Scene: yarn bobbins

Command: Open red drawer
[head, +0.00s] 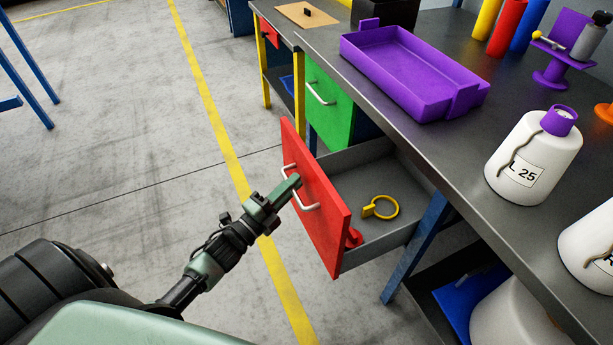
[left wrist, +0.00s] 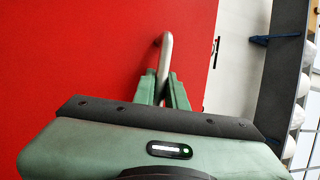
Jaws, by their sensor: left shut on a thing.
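The red drawer (head: 322,217) stands pulled out from under the dark workbench, and its grey inside shows in the head view. Its silver handle (head: 307,207) is on the red front. My left gripper (head: 293,184) is at that handle, outside the drawer front. In the left wrist view my left gripper's fingers (left wrist: 168,92) are shut on the silver handle (left wrist: 165,55), with the red front (left wrist: 90,60) filling the left side. A yellow ring-shaped object (head: 384,207) and a small red object (head: 354,237) lie in the drawer. My right gripper does not show.
A closed green drawer (head: 328,105) is beside the red one. On the workbench (head: 440,145) stand a purple tray (head: 415,75), white bottles (head: 535,155) and colored cylinders (head: 507,27). A blue table leg (head: 412,250) is close to the drawer.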

